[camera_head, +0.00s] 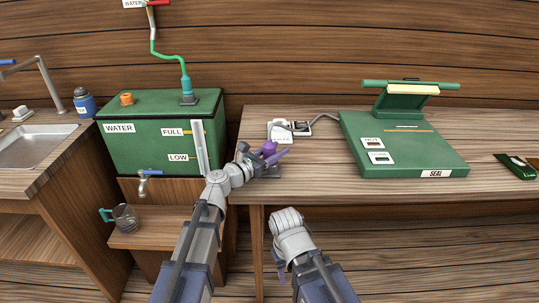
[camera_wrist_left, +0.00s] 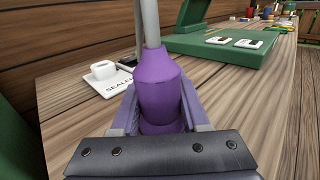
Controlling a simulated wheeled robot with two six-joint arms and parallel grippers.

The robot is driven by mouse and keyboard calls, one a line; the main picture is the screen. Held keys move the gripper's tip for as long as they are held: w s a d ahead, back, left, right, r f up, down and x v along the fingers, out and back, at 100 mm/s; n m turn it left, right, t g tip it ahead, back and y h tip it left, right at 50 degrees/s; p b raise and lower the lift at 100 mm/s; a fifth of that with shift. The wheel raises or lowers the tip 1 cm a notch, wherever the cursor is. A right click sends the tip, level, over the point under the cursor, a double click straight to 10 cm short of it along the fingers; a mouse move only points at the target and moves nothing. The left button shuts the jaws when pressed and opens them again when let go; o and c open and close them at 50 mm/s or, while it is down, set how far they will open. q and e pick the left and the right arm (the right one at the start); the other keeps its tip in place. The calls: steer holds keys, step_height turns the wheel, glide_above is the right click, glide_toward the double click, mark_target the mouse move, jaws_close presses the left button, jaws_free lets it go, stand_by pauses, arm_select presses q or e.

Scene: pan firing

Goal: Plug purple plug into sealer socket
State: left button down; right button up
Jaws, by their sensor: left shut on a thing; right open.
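The purple plug (camera_wrist_left: 160,90) is upright between the fingers of my left gripper (camera_wrist_left: 160,115), which is shut on it. A grey rod or cord rises from its top. In the head view the plug (camera_head: 269,148) is at the table's left end, in my left gripper (camera_head: 266,158). The white sealer socket (camera_wrist_left: 103,70) stands on a card marked SEALER (camera_wrist_left: 117,83), left of and beyond the plug, apart from it. The card also shows in the head view (camera_head: 281,138). My right gripper (camera_head: 279,262) is low in front of the table, its fingers mostly hidden.
The green sealer (camera_head: 410,150) stands on the table (camera_head: 320,176), with a grey cord (camera_head: 324,116) at its left. A green water tank (camera_head: 140,140) is left of the table. A glass mug (camera_head: 124,218) stands on a low shelf.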

arm_select(q)
steer(key=shift+r, duration=0.15)
step_height(320, 180, up, 10)
steer(key=p, duration=1)
step_height(320, 180, up, 5)
steer(key=p, duration=0.5)
steer(key=shift+r+p, duration=0.15)
steer(key=shift+p, duration=0.15)
stand_by(0.5)
steer(key=shift+d, duration=0.1)
